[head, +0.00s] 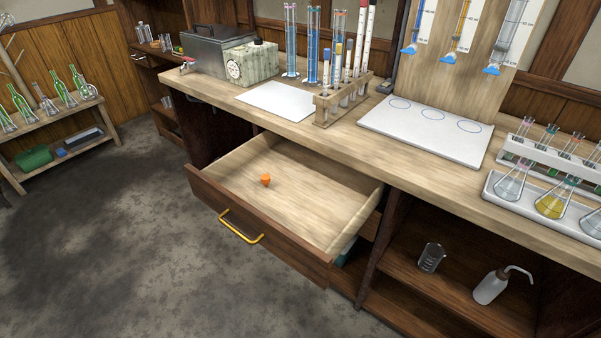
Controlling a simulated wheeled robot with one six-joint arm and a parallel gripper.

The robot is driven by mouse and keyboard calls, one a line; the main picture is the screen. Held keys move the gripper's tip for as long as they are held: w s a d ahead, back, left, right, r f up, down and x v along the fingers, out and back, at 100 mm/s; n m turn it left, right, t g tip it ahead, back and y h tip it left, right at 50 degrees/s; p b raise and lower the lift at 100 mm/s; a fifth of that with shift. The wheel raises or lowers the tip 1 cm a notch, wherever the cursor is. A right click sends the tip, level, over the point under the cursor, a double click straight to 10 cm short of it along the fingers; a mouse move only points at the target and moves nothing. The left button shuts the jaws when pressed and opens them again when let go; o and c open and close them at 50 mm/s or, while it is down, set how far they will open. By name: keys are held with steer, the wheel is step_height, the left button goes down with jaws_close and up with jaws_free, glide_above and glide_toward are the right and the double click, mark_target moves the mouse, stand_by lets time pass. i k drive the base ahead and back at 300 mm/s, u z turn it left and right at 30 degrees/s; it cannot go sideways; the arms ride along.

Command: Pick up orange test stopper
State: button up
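The orange test stopper (265,179) is small and tapered, with its wider end up. It sits in the open wooden drawer (310,205), left of the middle of the drawer floor, and nothing else shows in the drawer. The drawer is pulled out from under the workbench and has a yellow handle (240,228) on its dark front. My gripper is not in view.
The bench top (440,170) overhangs the drawer's back. A wooden test tube rack (340,100), a white board (430,128) and a flask rack (545,190) stand on it. An open shelf holds a wash bottle (490,287). The floor in front (120,240) is clear.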

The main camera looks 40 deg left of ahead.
mark_target(265, 178)
steer(key=u, duration=2.75)
steer(key=i, duration=2.45)
steer(key=z, duration=2.85)
